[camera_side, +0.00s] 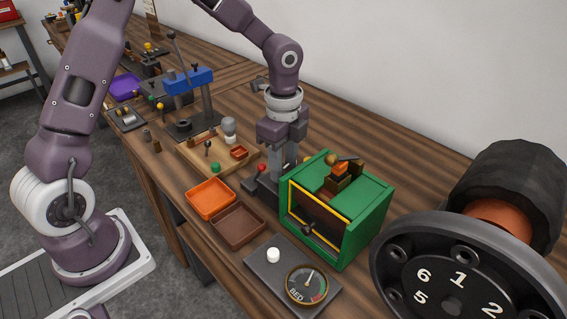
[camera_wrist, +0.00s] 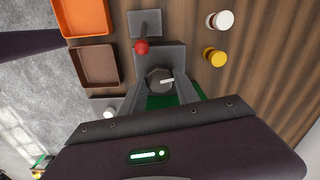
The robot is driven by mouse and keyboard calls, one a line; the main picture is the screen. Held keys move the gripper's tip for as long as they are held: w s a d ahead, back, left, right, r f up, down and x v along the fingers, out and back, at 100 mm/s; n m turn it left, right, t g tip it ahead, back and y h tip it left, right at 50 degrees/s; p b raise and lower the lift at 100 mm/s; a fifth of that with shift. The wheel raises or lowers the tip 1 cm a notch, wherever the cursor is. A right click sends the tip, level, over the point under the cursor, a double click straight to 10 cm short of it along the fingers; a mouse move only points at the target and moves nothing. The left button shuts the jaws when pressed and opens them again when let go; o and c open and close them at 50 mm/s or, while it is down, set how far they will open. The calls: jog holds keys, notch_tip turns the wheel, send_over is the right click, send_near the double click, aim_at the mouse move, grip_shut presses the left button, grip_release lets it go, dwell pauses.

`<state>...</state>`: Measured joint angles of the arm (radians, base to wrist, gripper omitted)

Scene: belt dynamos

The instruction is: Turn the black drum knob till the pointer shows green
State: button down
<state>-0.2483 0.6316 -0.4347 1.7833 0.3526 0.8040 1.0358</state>
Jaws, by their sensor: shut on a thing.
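In the wrist view, the black drum knob (camera_wrist: 155,77) is a round dark knob with a pale mark on top, set by a grey block (camera_wrist: 167,53). My gripper (camera_wrist: 158,85) points down with one finger on each side of the knob and is shut on it. In the side view, my gripper (camera_side: 277,176) is behind the green box, which hides its fingertips and the knob. The round gauge (camera_side: 300,293) sits on a grey plate at the front. Its light needle points up and slightly right; the coloured marks are on its right side, too small to read surely.
The green box (camera_side: 365,218) stands close in front of my gripper. A red-ball lever (camera_wrist: 141,47) is close by the knob. Orange (camera_side: 211,213) and brown (camera_side: 238,243) trays lie left. A large numbered wheel (camera_side: 440,262) fills the right foreground.

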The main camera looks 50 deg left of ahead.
aim_at(284, 169)
dwell(0.3)
jog(key=c, duration=0.9)
grip_release()
notch_tip(284, 169, up, 7)
jog(key=shift+r, duration=0.1)
